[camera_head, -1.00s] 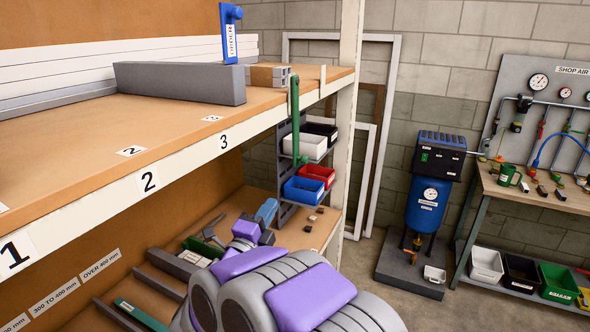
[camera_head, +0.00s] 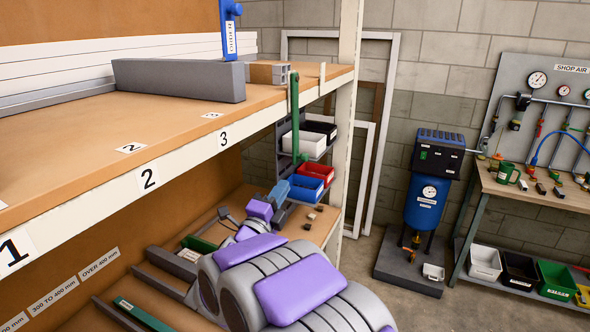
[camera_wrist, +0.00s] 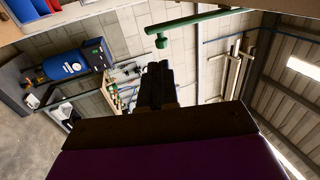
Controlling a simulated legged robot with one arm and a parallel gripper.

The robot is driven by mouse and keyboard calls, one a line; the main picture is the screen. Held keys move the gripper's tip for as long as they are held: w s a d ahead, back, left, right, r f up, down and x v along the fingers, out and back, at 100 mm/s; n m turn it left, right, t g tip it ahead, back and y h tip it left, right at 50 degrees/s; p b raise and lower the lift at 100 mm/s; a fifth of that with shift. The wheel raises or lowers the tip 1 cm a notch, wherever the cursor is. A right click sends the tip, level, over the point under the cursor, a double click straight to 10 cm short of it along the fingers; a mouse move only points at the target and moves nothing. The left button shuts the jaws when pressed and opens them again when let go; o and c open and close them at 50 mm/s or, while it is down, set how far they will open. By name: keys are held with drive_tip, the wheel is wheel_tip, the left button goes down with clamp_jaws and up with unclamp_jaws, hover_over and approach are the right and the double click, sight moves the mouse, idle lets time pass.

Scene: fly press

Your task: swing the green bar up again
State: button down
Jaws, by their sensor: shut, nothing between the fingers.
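The green bar (camera_head: 295,120) hangs nearly upright at the far right end of the shelf front, its top at the shelf edge and its lower end beside the small bins. In the wrist view the green bar (camera_wrist: 205,18) runs across the top, with a green knob (camera_wrist: 161,42) near its lower end. My gripper (camera_wrist: 158,78) is shut and empty, its dark fingers pointing toward the knob and appearing just short of it. In the head view the fingers are hard to make out beyond my purple wrist, below the bar.
The shelf (camera_head: 150,175) with numbers 1, 2 and 3 spans the left. A blue stop (camera_head: 229,35) and a grey beam (camera_head: 180,80) sit on it. Red (camera_head: 316,172) and white (camera_head: 304,144) bins stand behind the bar. A blue compressor (camera_head: 428,200) stands on the right floor.

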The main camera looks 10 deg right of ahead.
sight(302, 160)
drive_tip(key=x, duration=0.7)
drive_tip(key=shift+d, duration=0.3)
drive_tip(key=shift+w+d+r, duration=0.25)
drive_tip(key=shift+w+d, duration=0.05)
drive_tip(key=shift+w, duration=0.35)
drive_tip(key=shift+w+f+b, duration=0.1)
drive_tip(key=shift+w+b, duration=0.05)
drive_tip(key=shift+b, duration=0.2)
